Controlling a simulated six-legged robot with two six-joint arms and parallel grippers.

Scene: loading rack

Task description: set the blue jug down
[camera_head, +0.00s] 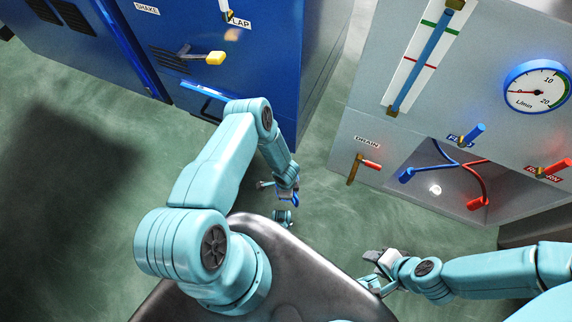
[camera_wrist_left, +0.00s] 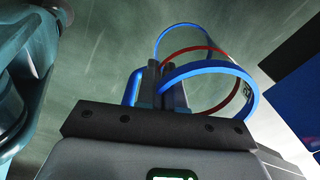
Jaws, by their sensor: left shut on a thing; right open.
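The blue jug (camera_wrist_left: 212,66) shows in the left wrist view as a see-through body with blue rings and a red ring between them. A blue upright piece, likely its handle (camera_wrist_left: 135,88), is at the dark fingers. My left gripper (camera_wrist_left: 162,84) is shut on the jug. In the head view the left gripper (camera_head: 284,190) hangs below the left forearm, with a small blue part of the jug (camera_head: 295,199) beside it. Most of the jug is hard to make out there. My right gripper (camera_head: 370,270) is open and empty at the lower right.
A blue cabinet (camera_head: 315,50) with a yellow-tipped lever (camera_head: 215,58) stands at the back left. A grey panel (camera_head: 330,150) with a gauge (camera_head: 537,87), a red drain lever (camera_head: 371,165) and hoses in a recess stands right. Green floor (camera_head: 70,170) lies open at left.

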